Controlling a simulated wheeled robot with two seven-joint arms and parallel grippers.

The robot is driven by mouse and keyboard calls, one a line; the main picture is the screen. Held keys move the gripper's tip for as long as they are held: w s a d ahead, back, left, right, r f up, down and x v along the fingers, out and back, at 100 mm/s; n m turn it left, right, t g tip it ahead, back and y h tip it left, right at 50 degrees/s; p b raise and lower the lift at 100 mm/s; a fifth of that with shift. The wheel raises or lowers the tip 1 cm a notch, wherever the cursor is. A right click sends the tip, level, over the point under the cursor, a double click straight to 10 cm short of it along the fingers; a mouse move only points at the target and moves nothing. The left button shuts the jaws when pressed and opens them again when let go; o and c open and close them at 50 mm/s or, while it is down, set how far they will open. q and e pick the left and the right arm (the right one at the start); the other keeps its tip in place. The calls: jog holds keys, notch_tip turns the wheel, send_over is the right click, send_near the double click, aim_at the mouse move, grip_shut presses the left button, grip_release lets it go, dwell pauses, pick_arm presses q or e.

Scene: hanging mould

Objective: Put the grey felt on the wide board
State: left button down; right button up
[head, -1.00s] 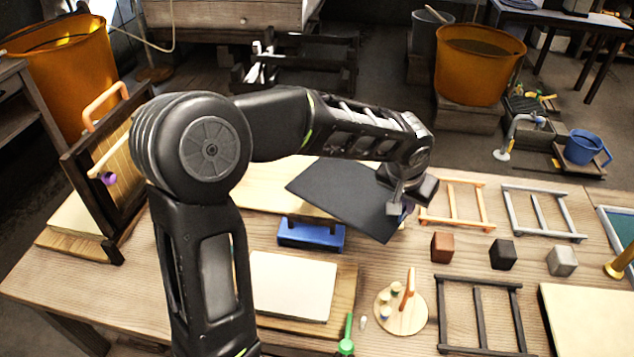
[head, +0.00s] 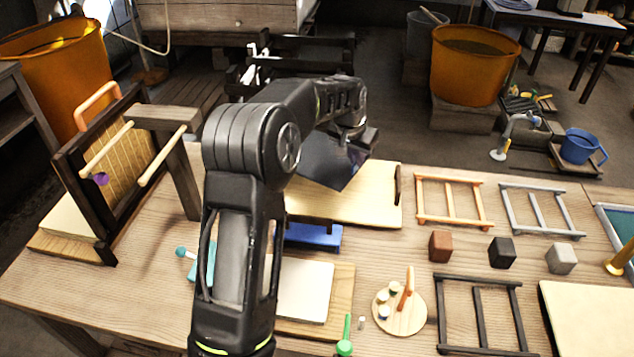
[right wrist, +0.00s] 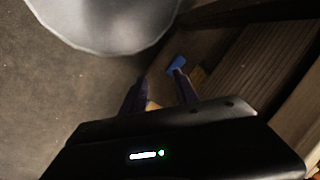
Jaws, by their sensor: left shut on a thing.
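The grey felt (head: 328,166), a thin dark grey sheet, hangs tilted from my left gripper (head: 357,137). My left gripper is shut on its upper right part, and my own arm hides some of the sheet. The wide board (head: 375,198), pale with a dark bar at its right end, lies on the table below the felt. I cannot tell whether the felt's lower corner touches it. My arm covers the board's left part. In the right wrist view my right gripper (right wrist: 160,88) has its two dark fingers apart, with nothing visibly held between them.
An upright dark frame (head: 112,160) with wooden rods stands at the left. Orange (head: 452,202), grey and dark frames and small cubes fill the right side.

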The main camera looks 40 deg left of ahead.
aim_at(354, 171)
pick_arm(q)
notch_tip(354, 171, down, 6)
jog(key=shift+f+p, duration=0.1)
jog(key=shift+p, duration=0.45)
notch_tip(354, 171, down, 3)
jog(key=shift+r+p, duration=0.1)
jog(key=shift+p, duration=0.35)
jog(key=shift+f, duration=0.5)
jog(key=shift+f, duration=0.1)
jog(key=c, duration=1.6)
grip_release()
